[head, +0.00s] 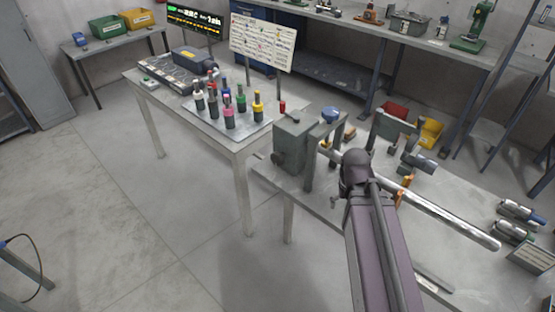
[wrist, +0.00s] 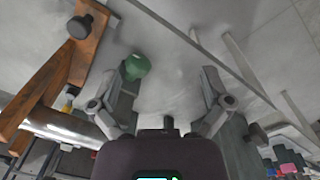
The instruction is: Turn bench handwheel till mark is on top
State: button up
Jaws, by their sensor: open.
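My gripper (wrist: 172,82) shows in the wrist view with its two fingers spread apart and nothing held between them. A green rounded knob (wrist: 136,67) appears beside the left finger; I cannot tell whether they touch. An orange-brown arm with a dark knob (wrist: 80,26) lies left of the gripper, by a silver shaft (wrist: 62,122). In the head view the shaft (head: 445,213) runs right from the grey bench housing (head: 292,142), and an orange part (head: 404,185) sits by it. My arm hides the gripper there. I cannot make out a handwheel's mark.
A table (head: 238,145) with several colour-capped bottles stands left of the bench. Yellow (head: 430,132) and red (head: 395,110) bins sit behind the shaft. Metal cylinders (head: 518,212) lie at the bench's right. Open floor (head: 130,220) spreads at the left.

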jog(key=w+a+f+m+t+h+b, duration=0.1)
jog(key=w+a+f+h+b, duration=0.3)
jog(key=w, duration=0.3)
jog(key=m+t+h+b, duration=0.4)
jog(key=t+h+b, duration=0.1)
jog(key=t+b, duration=0.35)
send_near(274, 158)
jog(key=s+a, duration=0.2)
jog(key=shift+w+d+r, duration=0.1)
jog(key=shift+d+r, duration=0.1)
jog(key=shift+r, duration=0.15)
jog(key=b+x, duration=0.4)
jog(key=x, duration=0.9)
jog(key=shift+w+d, duration=0.25)
jog(key=shift+d, duration=0.1)
